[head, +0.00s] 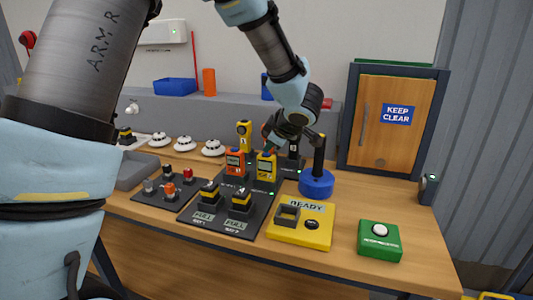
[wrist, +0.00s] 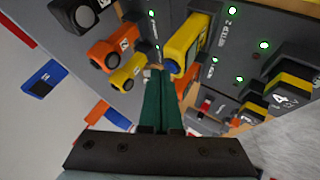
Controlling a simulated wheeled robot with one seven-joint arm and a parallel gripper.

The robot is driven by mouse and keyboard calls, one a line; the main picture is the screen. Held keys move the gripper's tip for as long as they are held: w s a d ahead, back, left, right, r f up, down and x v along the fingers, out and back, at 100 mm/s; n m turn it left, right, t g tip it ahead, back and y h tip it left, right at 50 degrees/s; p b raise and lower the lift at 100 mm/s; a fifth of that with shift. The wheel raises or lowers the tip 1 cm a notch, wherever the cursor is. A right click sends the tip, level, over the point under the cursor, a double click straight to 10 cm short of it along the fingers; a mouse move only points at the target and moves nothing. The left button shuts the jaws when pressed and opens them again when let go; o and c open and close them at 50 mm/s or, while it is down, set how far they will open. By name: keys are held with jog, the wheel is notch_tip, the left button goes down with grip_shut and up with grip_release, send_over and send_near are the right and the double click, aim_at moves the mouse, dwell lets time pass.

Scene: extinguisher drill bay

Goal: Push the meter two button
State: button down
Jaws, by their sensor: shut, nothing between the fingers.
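The yellow meter (head: 266,168) stands in the rack on the table, beside an orange meter (head: 235,163). In the wrist view the yellow meter (wrist: 190,42) lies near a label reading METER 2, with a blue button (wrist: 173,67) on its end. My gripper (head: 270,147) is just above the yellow meter in the head view. In the wrist view its green fingers (wrist: 154,74) are together and empty, with tips close beside the blue button. I cannot tell whether they touch it.
A smaller yellow device (wrist: 128,72) and the orange meter (wrist: 112,47) are close to the fingers. A blue round stand (head: 316,184) with a black post is to the right. A yellow READY box (head: 318,235) and a green button box (head: 379,241) are in front.

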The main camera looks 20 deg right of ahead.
aim_at(269, 157)
jog(key=shift+r, duration=0.1)
dwell(0.6)
jog(key=shift+r+p, duration=0.4)
jog(key=shift+p, duration=0.45)
notch_tip(269, 157, up, 6)
jog(key=p, duration=0.7)
